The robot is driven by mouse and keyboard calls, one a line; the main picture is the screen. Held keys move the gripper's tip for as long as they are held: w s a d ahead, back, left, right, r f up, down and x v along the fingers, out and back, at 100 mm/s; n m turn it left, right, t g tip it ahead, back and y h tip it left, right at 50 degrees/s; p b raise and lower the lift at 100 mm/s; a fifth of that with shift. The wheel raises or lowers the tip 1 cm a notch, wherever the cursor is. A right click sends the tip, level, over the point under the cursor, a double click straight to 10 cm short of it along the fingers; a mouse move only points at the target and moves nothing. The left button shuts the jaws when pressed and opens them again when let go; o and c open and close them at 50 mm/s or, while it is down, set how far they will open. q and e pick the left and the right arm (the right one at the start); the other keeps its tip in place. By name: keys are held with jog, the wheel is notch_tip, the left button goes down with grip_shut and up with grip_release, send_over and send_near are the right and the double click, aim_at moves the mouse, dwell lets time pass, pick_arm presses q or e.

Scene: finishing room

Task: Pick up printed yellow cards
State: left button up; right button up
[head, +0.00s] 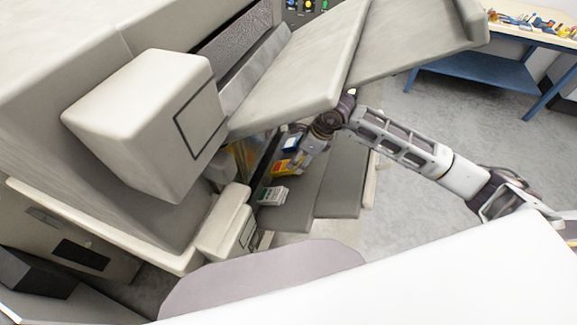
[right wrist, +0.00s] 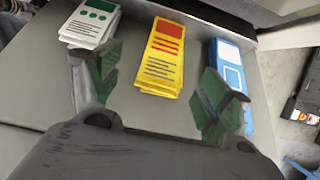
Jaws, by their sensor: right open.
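My left gripper is not in view.
White-and-green cards (right wrist: 90,22) lie left of the yellow stack and blue-and-white cards (right wrist: 231,70) lie right, close to the fingers. In the head view, large machine panels (head: 305,75) overhang the tray. A blue-framed bench (head: 480,68) stands at the back right, with open floor before it.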

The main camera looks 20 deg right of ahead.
jog(key=shift+f, duration=0.1)
dwell(0.3)
jog(key=shift+w+a+f+p, duration=0.25)
jog(key=shift+w+f+p, duration=0.15)
jog(key=shift+f, duration=0.35)
jog(key=shift+p+x, duration=0.45)
jog(key=shift+x, duration=1.3)
jog(key=shift+w+d, duration=0.1)
jog(key=shift+w, duration=0.05)
jog(key=shift+r, duration=0.1)
jog(key=shift+c, duration=0.4)
jog(key=c, duration=1.1)
jog(key=shift+r+b, duration=1.05)
jog(key=shift+r, duration=3.95)
